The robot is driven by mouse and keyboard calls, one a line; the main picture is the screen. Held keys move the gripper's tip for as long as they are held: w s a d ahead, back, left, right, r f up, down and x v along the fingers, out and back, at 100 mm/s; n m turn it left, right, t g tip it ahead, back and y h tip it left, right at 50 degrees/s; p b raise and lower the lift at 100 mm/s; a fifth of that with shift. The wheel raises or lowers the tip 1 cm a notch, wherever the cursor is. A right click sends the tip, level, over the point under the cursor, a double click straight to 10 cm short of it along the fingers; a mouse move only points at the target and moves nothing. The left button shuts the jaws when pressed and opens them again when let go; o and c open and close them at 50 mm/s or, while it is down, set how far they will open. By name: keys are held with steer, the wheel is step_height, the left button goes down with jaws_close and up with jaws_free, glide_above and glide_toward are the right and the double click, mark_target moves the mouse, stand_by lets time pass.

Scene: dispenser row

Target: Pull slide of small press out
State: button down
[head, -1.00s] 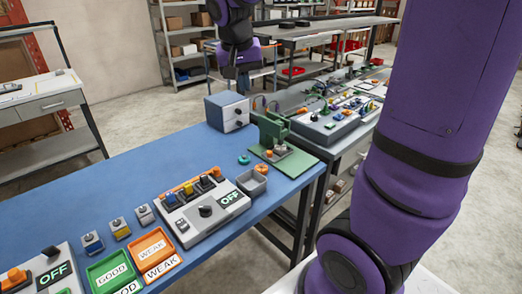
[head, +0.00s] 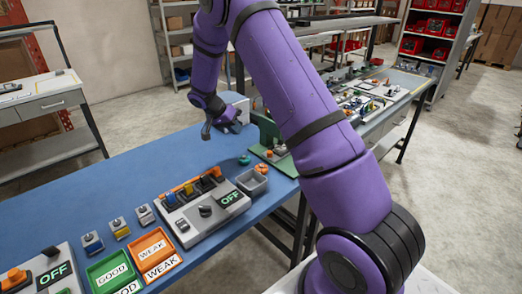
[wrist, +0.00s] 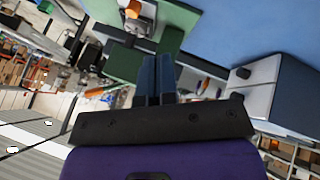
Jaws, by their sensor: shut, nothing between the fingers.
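The small press is a green frame (head: 265,128) on a green base plate (head: 288,167) at the table's far right end. My arm hides part of it in the head view. In the wrist view its green plate (wrist: 180,14) shows at the top, with a grey slide part (wrist: 138,26) and an orange knob (wrist: 133,9). My gripper (head: 207,134) is above the blue table, left of the press and in front of the grey box. In the wrist view its two dark blue fingers (wrist: 157,60) are together, with nothing between them.
A grey-blue box with black knobs (wrist: 262,85) stands close beside the press. A teal ring (head: 244,159) and a grey bin (head: 250,182) lie before it. A grey switch panel (head: 205,212) is nearer. Blue table left of my gripper is clear.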

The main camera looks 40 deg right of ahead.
mark_target(266, 154)
steer(key=x, duration=1.2)
steer(key=shift+w+a+f, duration=0.15)
steer(key=shift+w, duration=0.25)
steer(key=shift+s+d, duration=0.3)
steer(key=shift+s, duration=0.2)
steer(key=shift+s+d, duration=0.3)
steer(key=shift+s, duration=0.2)
steer(key=shift+s+d, duration=0.45)
steer(key=shift+s, duration=0.2)
steer(key=s, duration=0.7)
steer(key=s+d, duration=0.1)
steer(key=s, duration=0.3)
